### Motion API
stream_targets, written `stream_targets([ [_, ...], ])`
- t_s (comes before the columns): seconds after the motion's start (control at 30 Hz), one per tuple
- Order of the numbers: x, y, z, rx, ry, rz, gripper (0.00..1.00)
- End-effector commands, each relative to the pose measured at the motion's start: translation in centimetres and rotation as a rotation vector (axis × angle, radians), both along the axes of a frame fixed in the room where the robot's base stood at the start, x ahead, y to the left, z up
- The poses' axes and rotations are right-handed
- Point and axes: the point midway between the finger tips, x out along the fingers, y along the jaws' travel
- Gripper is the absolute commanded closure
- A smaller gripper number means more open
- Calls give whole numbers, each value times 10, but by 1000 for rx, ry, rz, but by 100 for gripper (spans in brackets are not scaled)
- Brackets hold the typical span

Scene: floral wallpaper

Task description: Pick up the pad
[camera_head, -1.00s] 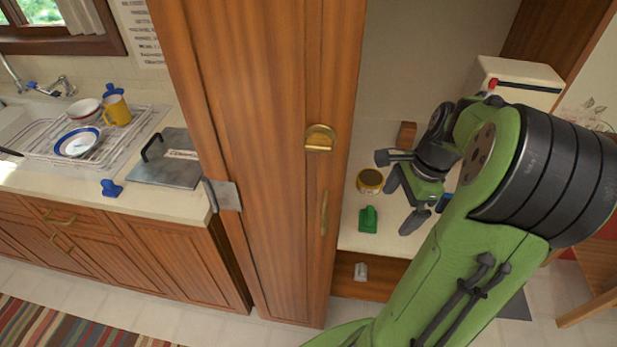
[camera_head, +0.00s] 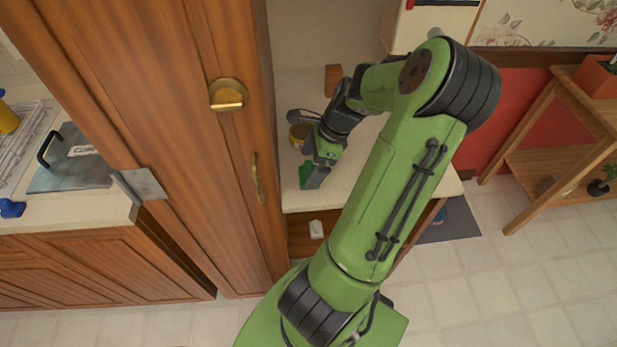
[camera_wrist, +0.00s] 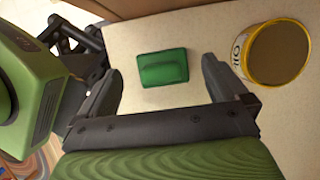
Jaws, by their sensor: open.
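The green pad (camera_wrist: 163,68), a small block with a raised grip, lies on the pale counter in the wrist view. It sits ahead of and between the two dark fingers of my gripper (camera_wrist: 160,86), apart from both. My gripper is open and empty. In the head view the pad (camera_head: 305,175) shows only in part beside my gripper (camera_head: 312,160), which hides the rest. My gripper appears low over the counter; its exact height above the pad is hard to tell.
A yellow-rimmed can (camera_wrist: 277,53) stands right of the pad, close to the right finger. A wooden block (camera_head: 333,79) is at the back of the counter (camera_head: 378,130). A tall wooden cabinet (camera_head: 160,120) closes off the left side.

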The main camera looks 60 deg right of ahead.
Motion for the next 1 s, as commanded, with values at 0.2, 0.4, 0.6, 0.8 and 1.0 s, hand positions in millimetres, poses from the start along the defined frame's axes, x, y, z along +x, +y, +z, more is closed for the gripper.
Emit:
stream_targets([
  [0.2, 10, 8, -32, 1, -2, 0, 0],
  [0.4, 10, 8, -31, -1, -1, 0, 0],
  [0.6, 10, 8, -31, -1, -1, 0, 31],
  [0.8, 10, 8, -31, -1, -1, 0, 57],
  [1.0, 10, 8, -30, -1, -1, 1, 58],
])
